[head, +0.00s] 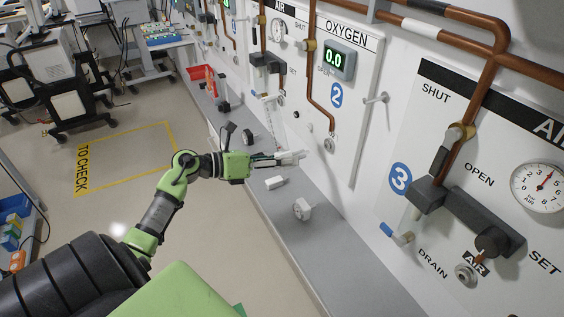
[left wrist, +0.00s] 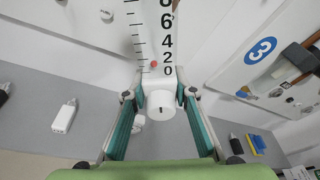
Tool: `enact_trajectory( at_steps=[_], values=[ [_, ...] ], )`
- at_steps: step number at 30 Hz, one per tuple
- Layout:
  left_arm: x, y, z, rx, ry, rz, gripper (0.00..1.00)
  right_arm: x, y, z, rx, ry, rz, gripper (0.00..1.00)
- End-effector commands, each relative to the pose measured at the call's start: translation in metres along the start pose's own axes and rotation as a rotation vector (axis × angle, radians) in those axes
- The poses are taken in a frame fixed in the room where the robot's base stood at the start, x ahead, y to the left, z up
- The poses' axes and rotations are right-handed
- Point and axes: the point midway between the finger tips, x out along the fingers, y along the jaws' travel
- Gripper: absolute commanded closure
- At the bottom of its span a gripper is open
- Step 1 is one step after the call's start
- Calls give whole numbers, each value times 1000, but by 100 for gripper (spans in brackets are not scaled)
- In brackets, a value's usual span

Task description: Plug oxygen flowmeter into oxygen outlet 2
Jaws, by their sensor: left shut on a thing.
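In the head view my left gripper (head: 290,158) reaches over the grey shelf, in front of the oxygen panel (head: 350,120) marked 2. In the left wrist view its teal-sided fingers (left wrist: 160,105) are shut on the white body of the oxygen flowmeter (left wrist: 160,92). The flowmeter's scale, with black numbers and a red ball, extends away from the camera. The round oxygen outlet 2 (head: 330,144) is on the wall at the lower end of the copper pipe, right of the gripper and apart from it. My right gripper is not in view.
The grey shelf (head: 345,262) runs along the wall. A white block (head: 275,182) and a white round fitting (head: 302,209) lie on it; dark parts (head: 247,137) and a red bin (head: 200,72) are farther back. Air panel 3 (head: 480,190) has projecting fittings at right.

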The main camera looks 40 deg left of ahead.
Motion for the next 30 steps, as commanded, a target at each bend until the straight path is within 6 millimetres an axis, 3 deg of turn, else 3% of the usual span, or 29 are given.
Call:
enact_trajectory(
  at_steps=[18, 30],
  values=[
    [42, 0, 12, 1, -4, -2, 100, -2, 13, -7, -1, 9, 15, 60],
    [44, -2, 12, 2, -1, -2, 100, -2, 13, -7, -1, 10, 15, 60]
  ],
)
